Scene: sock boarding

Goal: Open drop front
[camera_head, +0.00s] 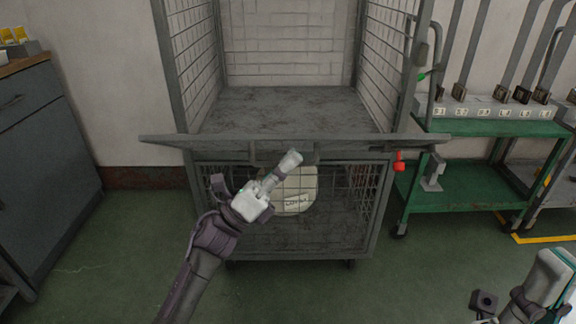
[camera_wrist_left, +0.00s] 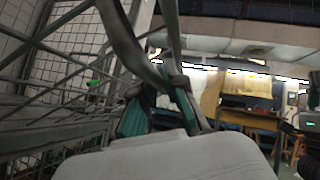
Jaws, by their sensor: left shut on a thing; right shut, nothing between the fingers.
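A grey wire-mesh cage trolley stands in front of me in the head view. Its front rail (camera_head: 200,141), wider than the cage, crosses at mid-height, and I look over it onto the bare grey cage floor (camera_head: 290,110). A mesh front with a pale labelled plate (camera_head: 300,203) shows below the rail. My left gripper (camera_head: 291,160) is at the middle of the rail, shut on a part of the front that its own fingers mostly hide. In the left wrist view its fingers (camera_wrist_left: 165,95) are close to grey bars. My right gripper (camera_head: 565,262) is shut and empty at the lower right, partly cut off.
A green cart (camera_head: 465,188) with upright grey boards stands close on the right. A dark cabinet (camera_head: 40,150) is on the left. The green floor between cabinet and trolley is clear.

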